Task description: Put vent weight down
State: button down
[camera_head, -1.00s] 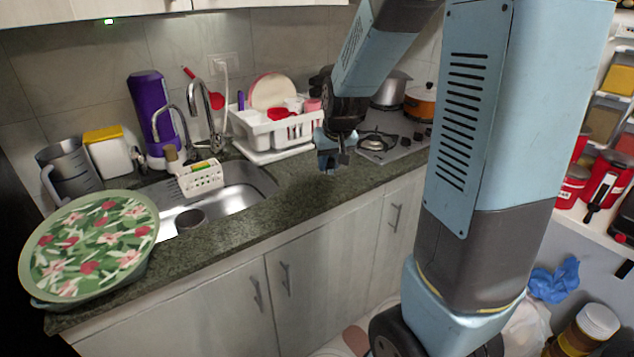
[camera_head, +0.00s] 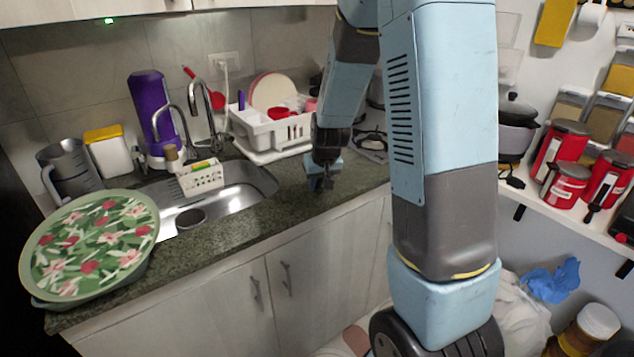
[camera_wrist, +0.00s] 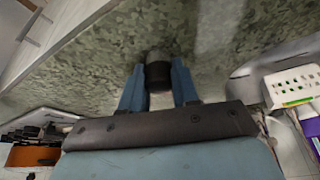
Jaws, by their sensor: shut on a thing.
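My gripper (camera_head: 318,184) is low over the green stone countertop (camera_head: 255,225), just right of the sink. In the wrist view my gripper (camera_wrist: 158,80) has its two blue fingers on either side of a small dark cylindrical piece, the vent weight (camera_wrist: 158,70). The gripper is shut on it. The countertop fills the view beyond the weight. I cannot tell whether the weight touches the counter. In the head view the weight is too small and dark to make out.
The steel sink (camera_head: 235,185) lies left of my gripper, with a white caddy (camera_head: 200,180) at its edge. A white dish rack (camera_head: 265,130) stands behind. The floral tray (camera_head: 90,245) is far left. The counter's front strip is clear.

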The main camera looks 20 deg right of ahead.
jog(key=c, duration=0.8)
grip_release()
jog(key=shift+c, duration=0.2)
jog(key=s+f+v, duration=0.1)
jog(key=s+v, duration=0.2)
jog(key=v, duration=0.9)
jog(key=s+f+v, duration=0.1)
jog(key=s+v, duration=0.1)
jog(key=v, duration=1)
jog(key=s+r+t, duration=0.1)
jog(key=s+r, duration=0.2)
jog(key=s, duration=1.1)
jog(key=shift+s+a+r, duration=0.15)
jog(key=shift+a+r, duration=0.1)
jog(key=shift+r, duration=0.15)
